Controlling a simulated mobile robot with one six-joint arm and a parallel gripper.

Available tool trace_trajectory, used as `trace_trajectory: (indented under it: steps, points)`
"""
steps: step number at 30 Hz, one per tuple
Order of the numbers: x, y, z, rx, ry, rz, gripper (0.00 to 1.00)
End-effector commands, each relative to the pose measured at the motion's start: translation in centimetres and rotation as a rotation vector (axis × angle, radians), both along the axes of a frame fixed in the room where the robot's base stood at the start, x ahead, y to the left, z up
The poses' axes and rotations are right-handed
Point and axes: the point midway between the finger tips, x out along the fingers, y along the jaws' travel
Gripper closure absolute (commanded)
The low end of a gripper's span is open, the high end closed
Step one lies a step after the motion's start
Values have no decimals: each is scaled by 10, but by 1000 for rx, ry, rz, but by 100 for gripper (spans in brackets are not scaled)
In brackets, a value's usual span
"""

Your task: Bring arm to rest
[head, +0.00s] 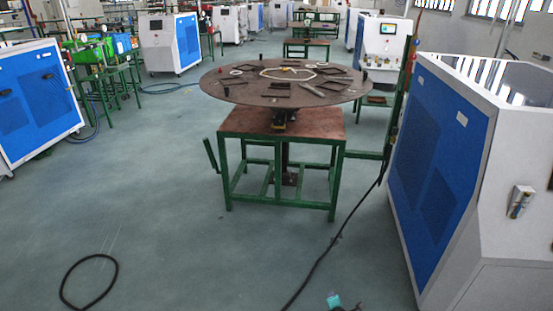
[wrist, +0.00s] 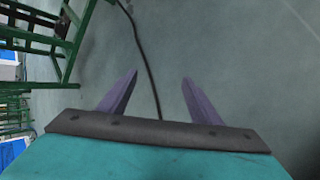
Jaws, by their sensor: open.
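My gripper (wrist: 158,85) shows in the wrist view, with its two purple fingers spread apart and nothing between them. Beyond the fingers is bare grey-green floor with a dark cable running across it. In the head view only a small teal piece of my arm (head: 335,300) shows at the bottom edge; the rest of it is out of frame.
A round brown table (head: 300,102) on a green frame stands ahead, bearing flat dark pieces. A blue-and-white cabinet (head: 435,160) stands close at right, another (head: 35,95) at left. A black cable (head: 325,250) and a cable loop (head: 90,262) lie on open floor.

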Motion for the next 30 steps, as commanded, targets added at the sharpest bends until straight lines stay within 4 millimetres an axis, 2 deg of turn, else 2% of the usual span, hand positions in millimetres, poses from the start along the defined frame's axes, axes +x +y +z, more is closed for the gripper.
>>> trace_trajectory:
  steps: [1,8,19,24,30]
  points:
    - [-14,6,6,31,38,-54,42]
    - [-78,20,2,197,221,-387,42]
    - [-196,35,-2,372,502,-1005,42]
    - [-248,47,6,404,618,-1307,42]
    - [-299,64,21,382,725,-1649,42]
